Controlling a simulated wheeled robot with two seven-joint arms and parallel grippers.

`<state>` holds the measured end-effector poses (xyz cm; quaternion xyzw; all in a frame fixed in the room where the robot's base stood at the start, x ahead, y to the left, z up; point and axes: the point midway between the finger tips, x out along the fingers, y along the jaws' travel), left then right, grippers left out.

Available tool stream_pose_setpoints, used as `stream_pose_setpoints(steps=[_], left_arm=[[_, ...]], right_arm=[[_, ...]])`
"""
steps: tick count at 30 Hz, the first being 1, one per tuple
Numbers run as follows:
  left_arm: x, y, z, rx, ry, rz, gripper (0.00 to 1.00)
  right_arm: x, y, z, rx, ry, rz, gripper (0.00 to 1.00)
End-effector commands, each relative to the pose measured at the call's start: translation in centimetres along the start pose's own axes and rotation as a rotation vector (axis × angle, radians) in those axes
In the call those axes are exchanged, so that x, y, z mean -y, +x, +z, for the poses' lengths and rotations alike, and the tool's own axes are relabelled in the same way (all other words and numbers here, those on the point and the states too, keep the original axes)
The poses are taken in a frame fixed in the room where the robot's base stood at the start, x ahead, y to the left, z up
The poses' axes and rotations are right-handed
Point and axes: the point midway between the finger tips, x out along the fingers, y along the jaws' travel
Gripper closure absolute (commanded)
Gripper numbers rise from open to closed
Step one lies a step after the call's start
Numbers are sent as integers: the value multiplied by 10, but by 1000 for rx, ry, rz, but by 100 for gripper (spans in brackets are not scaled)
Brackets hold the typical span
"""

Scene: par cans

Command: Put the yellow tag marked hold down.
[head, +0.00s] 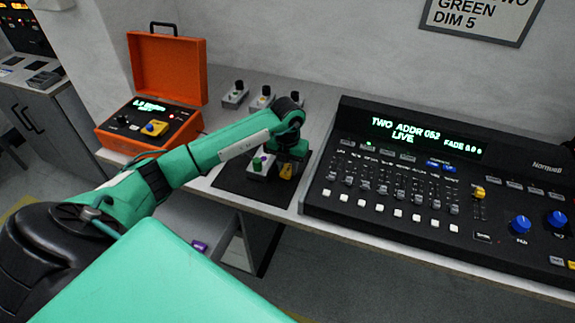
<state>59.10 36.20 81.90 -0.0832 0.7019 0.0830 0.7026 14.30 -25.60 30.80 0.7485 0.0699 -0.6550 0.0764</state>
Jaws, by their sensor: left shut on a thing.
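My left gripper (288,172) reaches down over the black mat (235,186), left of the lighting console. It is shut on a small yellow piece (287,170), which looks like the tag; its marking cannot be read. The piece is partly hidden by the gripper, and I cannot tell whether it touches the mat. A small grey box with a green and purple top (258,166) stands on the mat just left of the gripper. My right gripper is not in view.
An open orange case (168,75) with a lit panel and a yellow block (154,128) stands at the left. Several small knobbed boxes (235,95) stand behind the arm. The lighting console (400,190), reading "TWO ADDR 052 LIVE", fills the right. The mat's front left is bare.

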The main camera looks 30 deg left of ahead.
Motion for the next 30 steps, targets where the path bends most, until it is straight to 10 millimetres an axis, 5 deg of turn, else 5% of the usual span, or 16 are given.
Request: stream_pose_setpoints(steps=[6,7,10,22,30], left_arm=[[0,5,0,0,0,0,92],[0,3,0,0,0,0,64],[0,3,0,-1,0,0,48],[0,-6,0,1,1,0,48],[0,-60,1,5,2,0,48]], right_arm=[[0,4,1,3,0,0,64],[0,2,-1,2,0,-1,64],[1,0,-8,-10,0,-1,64],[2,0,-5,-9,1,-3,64],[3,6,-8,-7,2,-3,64]])
